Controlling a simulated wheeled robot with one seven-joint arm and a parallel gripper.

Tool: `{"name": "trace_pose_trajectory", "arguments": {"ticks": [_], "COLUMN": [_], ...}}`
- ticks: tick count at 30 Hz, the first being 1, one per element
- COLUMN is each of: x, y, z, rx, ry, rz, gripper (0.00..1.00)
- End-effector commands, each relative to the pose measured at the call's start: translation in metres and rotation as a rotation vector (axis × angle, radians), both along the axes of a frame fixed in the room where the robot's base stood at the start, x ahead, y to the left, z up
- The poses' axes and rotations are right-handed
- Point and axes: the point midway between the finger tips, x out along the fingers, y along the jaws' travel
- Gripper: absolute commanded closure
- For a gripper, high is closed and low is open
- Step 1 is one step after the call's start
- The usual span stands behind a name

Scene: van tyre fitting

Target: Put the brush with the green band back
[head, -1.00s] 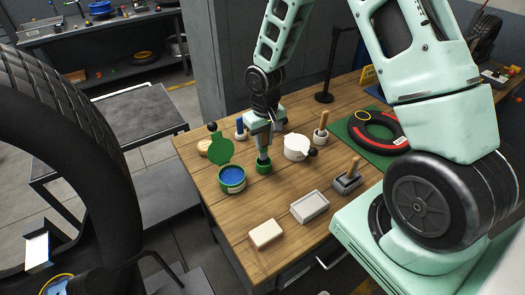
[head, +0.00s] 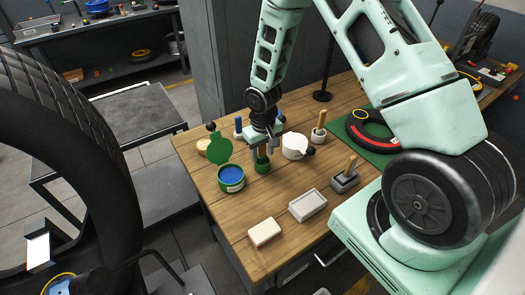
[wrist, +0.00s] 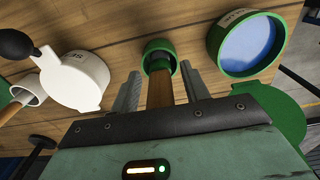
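The brush (wrist: 160,90) stands with its wooden handle up between my fingers in the wrist view, its lower end in a small green cup (wrist: 158,46). Green shows at its lower part near the cup's mouth; the bristles are hidden. My gripper (wrist: 161,88) is open, with a finger on each side of the handle and a gap to both. In the head view, my gripper (head: 264,150) is just above the green cup (head: 263,167), and the brush handle (head: 262,152) shows between the fingers.
A green tin of blue paste (head: 231,178) with its lid (head: 217,149) up stands left of the cup. A lidded white tin (head: 294,146) and a white cup (head: 318,136) with a handle are to the right. A grey tray (head: 308,205) and pale block (head: 264,231) lie in front.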

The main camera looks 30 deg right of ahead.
Motion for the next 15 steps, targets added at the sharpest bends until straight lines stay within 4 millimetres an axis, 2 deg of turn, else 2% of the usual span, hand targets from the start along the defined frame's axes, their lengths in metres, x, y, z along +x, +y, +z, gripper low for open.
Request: {"name": "trace_pose_trajectory", "arguments": {"ticks": [10, 15], "x": [0.0, 0.0], "y": [0.0, -0.001], "z": [0.006, 0.027], "rx": [0.0, 0.0], "ry": [0.0, -0.005], "rz": [0.0, -0.001], "gripper": [0.55, 0.55]}}
